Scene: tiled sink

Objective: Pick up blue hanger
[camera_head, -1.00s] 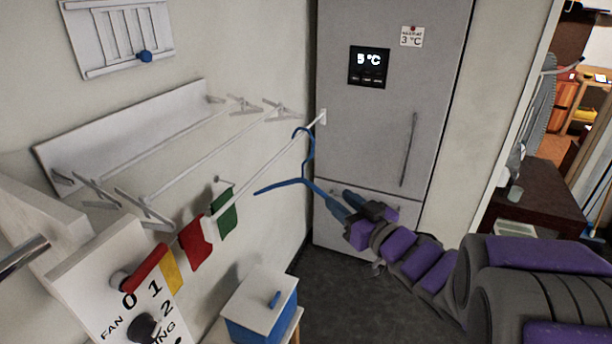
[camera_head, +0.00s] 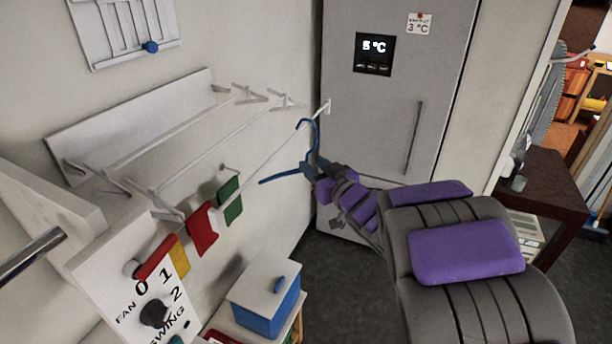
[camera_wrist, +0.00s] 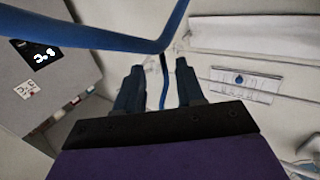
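The blue hanger (camera_head: 279,178) hangs by its hook from the end of the front rail of the wall rack. My gripper (camera_head: 314,168) is at the hanger's shoulders, just below the hook, and with my arm hides the hanger's right side. In the wrist view, my gripper (camera_wrist: 160,84) is open, with its two dark blue fingers apart. A thick blue hanger bar (camera_wrist: 85,35) crosses close to the camera, above the fingertips. A thinner blue part shows between the fingers. I cannot tell whether the fingers touch the hanger.
The white wall rack (camera_head: 190,155) has several rails; red, yellow and green cloths (camera_head: 202,228) hang below it. A grey fridge (camera_head: 392,110) stands behind the hanger. A fan switch panel (camera_head: 130,275) is front left. A blue box with a white lid (camera_head: 262,312) stands below.

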